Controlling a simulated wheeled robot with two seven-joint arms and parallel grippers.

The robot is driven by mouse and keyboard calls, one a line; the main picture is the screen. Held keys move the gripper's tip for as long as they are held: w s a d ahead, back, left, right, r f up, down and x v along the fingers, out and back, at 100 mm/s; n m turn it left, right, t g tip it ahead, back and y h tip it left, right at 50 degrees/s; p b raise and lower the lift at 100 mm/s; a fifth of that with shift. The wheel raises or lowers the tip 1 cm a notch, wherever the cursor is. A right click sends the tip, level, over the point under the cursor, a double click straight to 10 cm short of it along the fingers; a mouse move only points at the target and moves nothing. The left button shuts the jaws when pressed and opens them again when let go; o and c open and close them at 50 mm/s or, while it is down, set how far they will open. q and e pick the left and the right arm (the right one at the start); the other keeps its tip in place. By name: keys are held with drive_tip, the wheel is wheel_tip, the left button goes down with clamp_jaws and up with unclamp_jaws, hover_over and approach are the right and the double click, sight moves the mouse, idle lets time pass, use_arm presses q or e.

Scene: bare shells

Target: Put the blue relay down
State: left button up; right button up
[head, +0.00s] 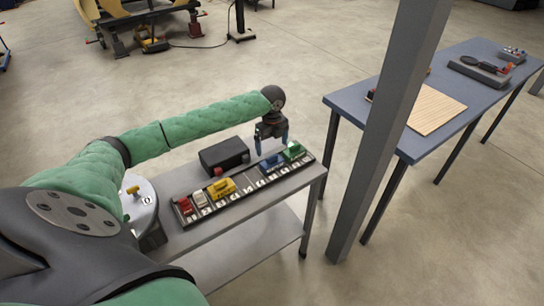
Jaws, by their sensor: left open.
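The blue relay (271,164) sits in the long numbered strip (245,187) on the grey bench, toward the strip's right end. My left gripper (272,149) points down just above the blue relay, its blue-tipped fingers apart, with nothing seen held between them. From this angle I cannot tell whether a fingertip touches the relay. A green relay (293,151) sits in the strip just right of the blue one. My right gripper is out of view.
The strip also holds a yellow block (222,188), a white block (200,200) and a red block (185,206). A black box (224,156) stands behind it. A grey post (388,130) rises between the bench and a blue table (420,148) with a wooden board (434,108).

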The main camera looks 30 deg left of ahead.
sight(272, 156)
use_arm(q)
drive_tip(key=shift+r+b, duration=0.6)
drive_tip(key=shift+r, duration=2.05)
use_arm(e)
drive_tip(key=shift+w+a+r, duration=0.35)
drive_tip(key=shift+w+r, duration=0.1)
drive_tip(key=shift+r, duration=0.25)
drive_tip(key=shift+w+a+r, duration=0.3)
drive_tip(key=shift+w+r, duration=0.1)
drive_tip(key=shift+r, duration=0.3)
